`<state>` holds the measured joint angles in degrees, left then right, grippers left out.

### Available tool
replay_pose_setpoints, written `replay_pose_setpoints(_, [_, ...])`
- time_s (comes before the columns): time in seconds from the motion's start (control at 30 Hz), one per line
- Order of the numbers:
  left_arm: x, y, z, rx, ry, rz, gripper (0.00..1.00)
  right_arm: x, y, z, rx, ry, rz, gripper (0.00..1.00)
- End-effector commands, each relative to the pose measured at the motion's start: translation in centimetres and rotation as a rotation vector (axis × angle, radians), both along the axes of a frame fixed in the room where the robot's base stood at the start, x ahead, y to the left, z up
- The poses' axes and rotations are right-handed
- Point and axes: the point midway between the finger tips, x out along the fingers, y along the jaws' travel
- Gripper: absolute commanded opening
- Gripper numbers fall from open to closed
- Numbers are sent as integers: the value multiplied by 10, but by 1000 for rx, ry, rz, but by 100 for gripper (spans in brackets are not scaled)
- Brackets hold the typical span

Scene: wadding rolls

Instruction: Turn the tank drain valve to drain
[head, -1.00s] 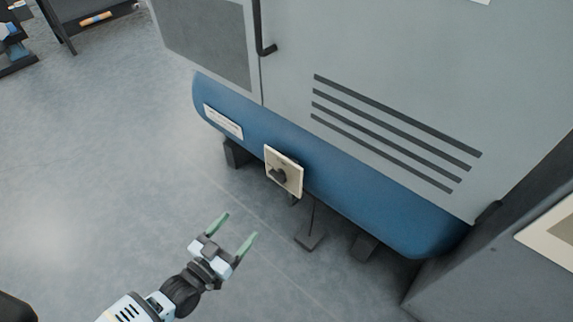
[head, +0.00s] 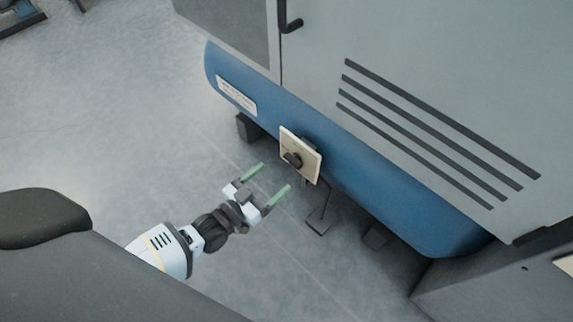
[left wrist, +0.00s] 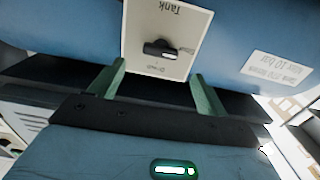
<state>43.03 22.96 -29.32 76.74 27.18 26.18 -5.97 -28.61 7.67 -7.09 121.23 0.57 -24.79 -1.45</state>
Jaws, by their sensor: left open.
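The drain valve is a dark knob (head: 291,159) on a cream plate (head: 311,163) fixed to the front of the blue tank (head: 352,178). In the left wrist view the knob (left wrist: 160,49) lies roughly crosswise on the plate (left wrist: 140,22), which reads "Tank" and "Drain" upside down. My left gripper (head: 271,180) has its green fingers apart and empty, pointing at the plate from a short distance. In the left wrist view the knob shows beyond and between the two fingertips (left wrist: 158,80). My right gripper is not in view.
A grey cabinet (head: 410,80) with dark slots and a door handle (head: 289,22) rises above the tank. A white label (head: 236,95) is on the tank's left part. Dark feet and a pedal-like piece (head: 319,220) stand below.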

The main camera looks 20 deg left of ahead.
Motion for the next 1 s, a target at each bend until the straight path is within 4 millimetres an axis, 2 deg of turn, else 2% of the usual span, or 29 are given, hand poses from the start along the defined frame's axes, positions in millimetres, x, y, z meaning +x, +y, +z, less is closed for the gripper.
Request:
replay_pose_setpoints(0.2, [33,-12,-2,-1,-1,0,76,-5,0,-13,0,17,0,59])
replay_pose_setpoints(0.4, [53,-19,-2,-1,1,0,76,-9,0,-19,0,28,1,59])
replay_pose_setpoints(0.8, [60,-22,0,-1,1,0,76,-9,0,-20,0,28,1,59])
replay_pose_setpoints(1.0, [60,-22,0,-1,1,0,50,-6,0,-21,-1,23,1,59])
